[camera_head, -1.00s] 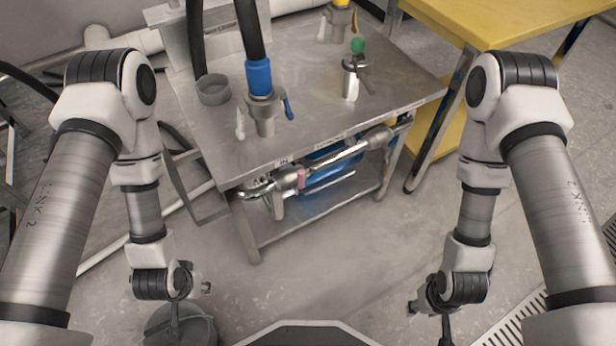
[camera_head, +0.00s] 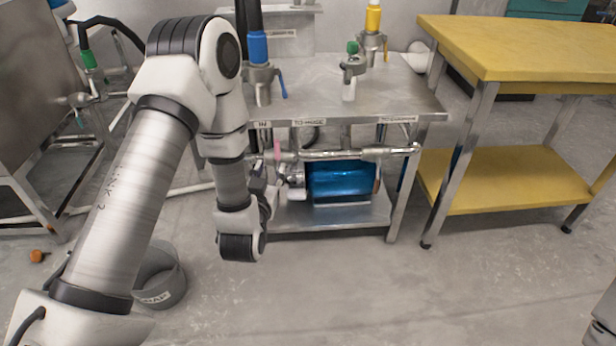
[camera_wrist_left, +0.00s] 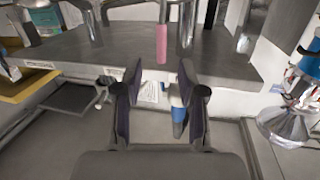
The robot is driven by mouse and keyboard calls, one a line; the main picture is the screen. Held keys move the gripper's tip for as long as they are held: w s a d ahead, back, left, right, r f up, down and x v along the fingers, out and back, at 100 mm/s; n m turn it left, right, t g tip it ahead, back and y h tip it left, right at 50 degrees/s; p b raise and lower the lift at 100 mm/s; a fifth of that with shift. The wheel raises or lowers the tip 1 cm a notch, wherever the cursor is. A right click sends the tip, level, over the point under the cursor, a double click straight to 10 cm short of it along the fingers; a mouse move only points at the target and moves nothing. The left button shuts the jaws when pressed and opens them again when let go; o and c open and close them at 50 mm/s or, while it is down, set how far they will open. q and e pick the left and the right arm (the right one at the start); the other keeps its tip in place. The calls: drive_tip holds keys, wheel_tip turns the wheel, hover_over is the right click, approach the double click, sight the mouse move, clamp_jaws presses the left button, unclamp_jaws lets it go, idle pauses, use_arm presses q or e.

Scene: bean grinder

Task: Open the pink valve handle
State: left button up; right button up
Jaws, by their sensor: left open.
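The pink valve handle (camera_head: 277,148) sits on the metal pipe at the front of the steel table, below the tabletop, near the left end. My right gripper is out of view.
The steel table (camera_head: 330,98) carries hoses and valves on top. A blue cylinder (camera_head: 342,180) lies on its lower shelf. A yellow table (camera_head: 510,50) stands at right. A grey bucket (camera_head: 160,278) is on the floor at left. The floor in front is clear.

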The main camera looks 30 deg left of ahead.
sight(276, 145)
use_arm(q)
drive_tip(key=shift+n+t+y, duration=0.3)
drive_tip(key=shift+n+t, duration=0.1)
drive_tip(key=shift+t, duration=0.1)
drive_tip(key=b+x, duration=0.1)
drive_tip(key=x, duration=0.1)
drive_tip(key=b+x, duration=0.1)
drive_tip(key=x, duration=0.2)
drive_tip(key=r+b+x, duration=0.1)
drive_tip(key=b+x, duration=0.1)
drive_tip(key=x, duration=0.1)
drive_tip(key=shift+w+a+r, duration=0.1)
drive_tip(key=shift+w, duration=0.1)
drive_tip(key=shift+w+a, duration=0.1)
drive_tip(key=shift+w, duration=0.1)
clamp_jaws()
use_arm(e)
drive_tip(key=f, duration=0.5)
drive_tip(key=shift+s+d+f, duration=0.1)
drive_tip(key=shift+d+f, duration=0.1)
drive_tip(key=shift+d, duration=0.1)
